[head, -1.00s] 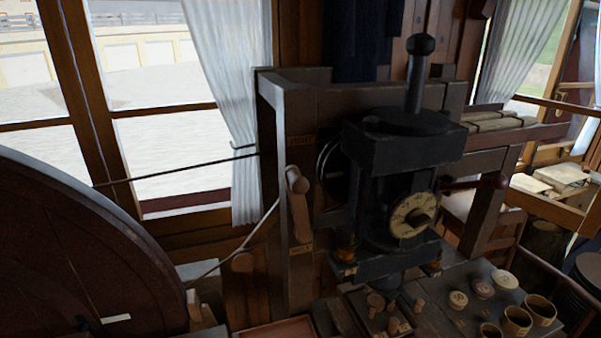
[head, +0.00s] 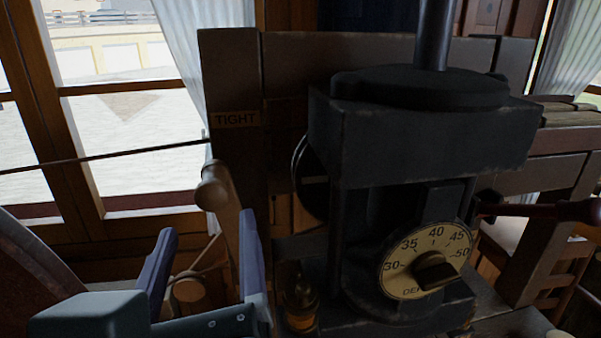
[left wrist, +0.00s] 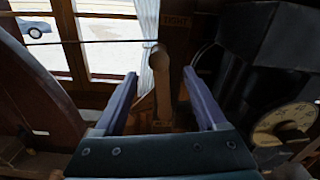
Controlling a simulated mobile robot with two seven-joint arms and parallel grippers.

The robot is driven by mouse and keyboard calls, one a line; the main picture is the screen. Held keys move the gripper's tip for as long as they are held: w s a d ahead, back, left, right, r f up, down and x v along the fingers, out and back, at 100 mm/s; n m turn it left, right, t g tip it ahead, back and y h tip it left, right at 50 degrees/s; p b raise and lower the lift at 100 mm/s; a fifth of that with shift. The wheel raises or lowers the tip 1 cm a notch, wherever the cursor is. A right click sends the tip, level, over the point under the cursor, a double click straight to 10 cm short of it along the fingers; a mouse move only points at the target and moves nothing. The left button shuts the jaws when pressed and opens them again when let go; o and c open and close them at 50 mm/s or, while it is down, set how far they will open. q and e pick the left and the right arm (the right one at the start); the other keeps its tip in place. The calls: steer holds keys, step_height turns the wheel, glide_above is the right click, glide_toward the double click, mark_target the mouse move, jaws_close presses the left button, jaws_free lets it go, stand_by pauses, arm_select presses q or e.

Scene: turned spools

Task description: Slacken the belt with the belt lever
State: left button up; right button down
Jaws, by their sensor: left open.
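The belt lever (head: 211,190) is a wooden arm with a round knob, standing nearly upright on the post below the TIGHT label (head: 235,119). The belt (head: 110,155) runs from the left towards the machine behind the post. My left gripper (head: 208,228) is open and empty, with its blue fingers pointing up just below the knob. In the left wrist view the lever (left wrist: 162,85) shows between the two fingers (left wrist: 160,76); I cannot tell whether either touches it. The lower part of the lever is partly hidden by the right-hand finger. My right gripper is not in view.
The dark press (head: 420,130) with a numbered dial (head: 408,270) stands right of the lever. A small amber glass cup (head: 300,300) sits low beside the gripper. A large dark red wheel (head: 25,270) is at the lower left. A window lies behind.

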mark_target(211, 200)
arm_select(q)
steer(key=p+x, duration=0.2)
steer(key=x, duration=0.4)
steer(key=shift+w+a+r, duration=0.1)
steer(key=shift+r, duration=0.05)
steer(key=shift+x, duration=0.8)
steer(key=shift+c, duration=0.3)
jaws_close()
